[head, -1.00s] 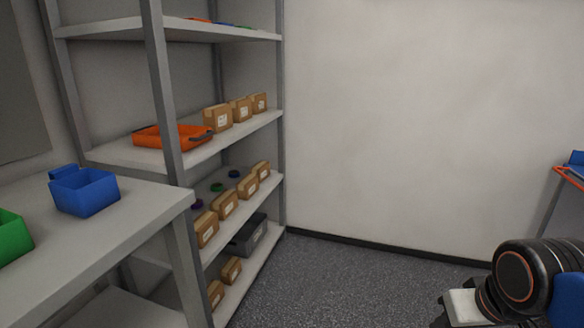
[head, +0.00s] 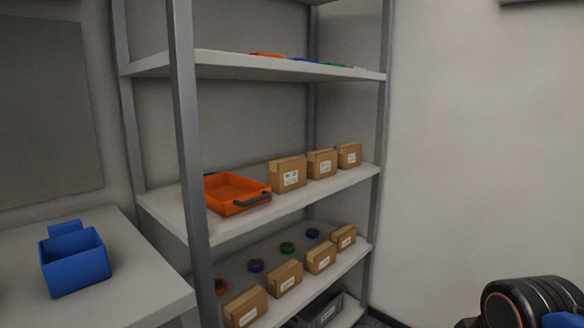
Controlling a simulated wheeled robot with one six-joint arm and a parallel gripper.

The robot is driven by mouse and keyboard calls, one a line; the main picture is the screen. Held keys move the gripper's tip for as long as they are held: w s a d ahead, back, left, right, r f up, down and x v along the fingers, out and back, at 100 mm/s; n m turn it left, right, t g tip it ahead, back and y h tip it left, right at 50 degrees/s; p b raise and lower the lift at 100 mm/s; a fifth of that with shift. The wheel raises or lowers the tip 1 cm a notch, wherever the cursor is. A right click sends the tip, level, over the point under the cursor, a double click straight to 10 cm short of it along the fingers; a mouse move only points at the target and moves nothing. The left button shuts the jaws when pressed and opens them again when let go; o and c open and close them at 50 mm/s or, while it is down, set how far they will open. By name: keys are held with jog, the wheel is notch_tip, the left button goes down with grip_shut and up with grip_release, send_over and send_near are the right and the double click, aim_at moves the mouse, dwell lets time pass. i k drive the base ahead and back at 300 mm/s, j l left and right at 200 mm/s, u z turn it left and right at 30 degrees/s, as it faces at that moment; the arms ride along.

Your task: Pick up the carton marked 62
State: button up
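Three brown cartons stand in a row on the shelf at mid height: a left one (head: 287,174), a middle one (head: 321,164) and a right one (head: 349,156). Several more cartons stand on the shelf below, among them a front one (head: 245,307), a second (head: 285,279), a third (head: 320,257) and a far one (head: 344,238). All have white labels, but the print is too small to read, so I cannot tell which is marked 62. Part of my arm shows at the lower right; my gripper's fingers are out of view.
An orange tray (head: 236,194) with a dark handle sits left of the mid-shelf cartons. Coloured rings (head: 256,265) lie behind the lower cartons. A grey bin (head: 322,309) stands lower down. A blue bin (head: 74,262) is on the table at left. A shelf post (head: 187,130) stands in front.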

aim_at(322, 163)
jog(key=i+l+u, duration=0.15)
jog(key=l, duration=0.2)
jog(key=i+l+u, duration=0.2)
jog(key=l, duration=0.2)
jog(key=i+l+u, duration=0.15)
jog(key=l, duration=0.2)
